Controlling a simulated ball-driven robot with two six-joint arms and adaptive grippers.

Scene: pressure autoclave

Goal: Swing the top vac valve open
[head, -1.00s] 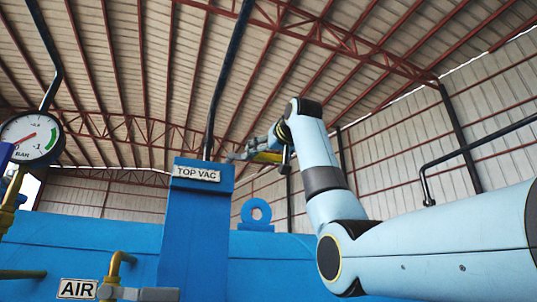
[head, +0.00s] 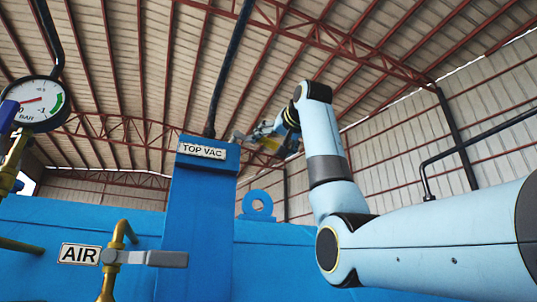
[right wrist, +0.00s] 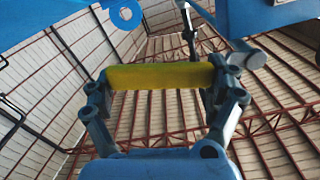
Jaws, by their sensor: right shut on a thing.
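The TOP VAC label (head: 202,151) is on a tall blue post (head: 197,225) in the head view. A small grey part, perhaps of the valve, shows at the post's upper right. My right gripper (head: 268,138) is just right of the post top, with a yellow piece at its fingers. In the right wrist view a yellow bar (right wrist: 160,76) spans between the fingers of my right gripper (right wrist: 163,84), which are shut on it. A grey cylinder (right wrist: 247,55) lies beside the right finger. The valve body is mostly hidden. My left gripper is out of view.
A round pressure gauge (head: 38,103) is at the left. A brass pipe with a grey lever (head: 150,258) stands by the AIR label (head: 80,254). A blue lifting ring (head: 257,205) sits on the blue vessel behind. Black pipes run up nearby; there is free air above the vessel.

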